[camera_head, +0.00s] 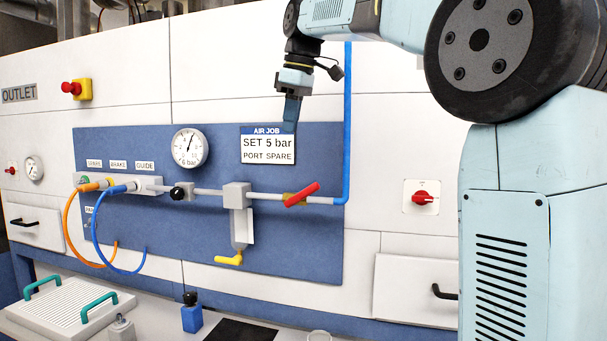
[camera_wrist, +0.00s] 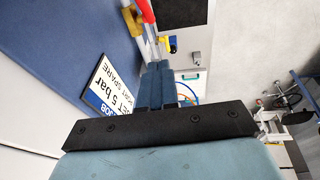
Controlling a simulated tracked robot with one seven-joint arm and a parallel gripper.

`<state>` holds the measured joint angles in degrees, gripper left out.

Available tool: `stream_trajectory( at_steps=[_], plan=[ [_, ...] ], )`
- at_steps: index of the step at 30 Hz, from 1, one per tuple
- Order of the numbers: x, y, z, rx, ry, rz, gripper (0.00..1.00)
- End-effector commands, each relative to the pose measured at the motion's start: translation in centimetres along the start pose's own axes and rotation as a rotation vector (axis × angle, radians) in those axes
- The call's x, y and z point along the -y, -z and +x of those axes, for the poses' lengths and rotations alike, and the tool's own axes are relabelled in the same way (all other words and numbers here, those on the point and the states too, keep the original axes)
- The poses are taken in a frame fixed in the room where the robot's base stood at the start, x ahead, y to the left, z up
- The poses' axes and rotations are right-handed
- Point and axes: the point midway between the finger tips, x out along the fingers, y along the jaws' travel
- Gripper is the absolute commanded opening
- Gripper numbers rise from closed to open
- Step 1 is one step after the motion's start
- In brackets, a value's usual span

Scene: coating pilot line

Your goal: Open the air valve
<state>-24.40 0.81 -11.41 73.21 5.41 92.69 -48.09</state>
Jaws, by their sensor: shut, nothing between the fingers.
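The air valve is a brass body with a red lever (camera_head: 302,194) on the grey pipe, just left of where it joins the blue vertical pipe. The lever tilts up to the right, at an angle to the pipe. In the wrist view the red lever (camera_wrist: 147,10) shows at the top, beside the brass body (camera_wrist: 132,22). My gripper (camera_head: 290,128) hangs above the valve, in front of the right edge of the AIR JOB card. Its dark blue fingers (camera_wrist: 157,72) are together and empty, apart from the lever.
The AIR JOB card (camera_head: 268,146) reads SET 5 bar, PORT SPARE. A pressure gauge (camera_head: 189,148), a black knob (camera_head: 179,193) and a filter with a yellow drain lever (camera_head: 229,259) are to the left. A blue pipe (camera_head: 347,120) rises to the right of my gripper.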

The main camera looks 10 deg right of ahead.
Motion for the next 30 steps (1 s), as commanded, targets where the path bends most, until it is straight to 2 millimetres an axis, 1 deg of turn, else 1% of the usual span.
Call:
stream_trajectory(
  at_steps=[1,6,10,14,17,30],
  plan=[
    [-0.7,0.1,-0.1,0.047,0.005,-0.007,0.00],
    [-1.6,0.1,-0.5,0.155,0.024,-0.027,0.00],
    [-1.7,0.0,-0.5,0.180,0.030,-0.031,0.00],
    [-1.6,-0.2,0.4,0.183,0.031,-0.032,0.00],
    [-1.6,-0.4,1.7,0.182,0.032,-0.032,0.00],
    [-1.3,-1.8,9.3,0.181,0.032,-0.032,0.00]
  ],
)
